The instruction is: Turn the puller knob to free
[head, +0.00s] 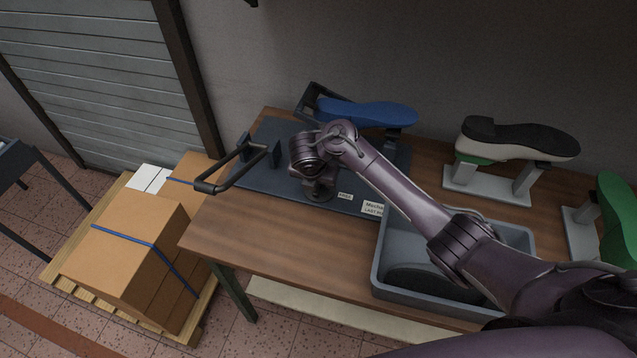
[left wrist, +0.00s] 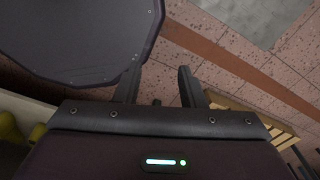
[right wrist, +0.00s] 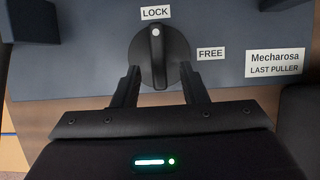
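The black puller knob (right wrist: 159,58) sits on the dark base plate (right wrist: 90,75) in the right wrist view. Its white mark points up at the LOCK label (right wrist: 155,13); the FREE label (right wrist: 211,54) is to its right. My right gripper (right wrist: 160,72) is open, with one fingertip on each side of the knob's near part; I cannot tell whether they touch it. In the head view my right wrist hides much of the knob, and the FREE label (head: 345,196) shows beside it. My left gripper (left wrist: 158,78) is open and empty above the floor, outside the head view.
The puller's black lever handle (head: 236,170) juts out left of my right gripper. A blue last (head: 367,113) is behind it. A grey tray (head: 382,247) stands at the table's front. White-footed stands with lasts (head: 490,184) are at right. Boxes (head: 130,245) on a pallet stand left.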

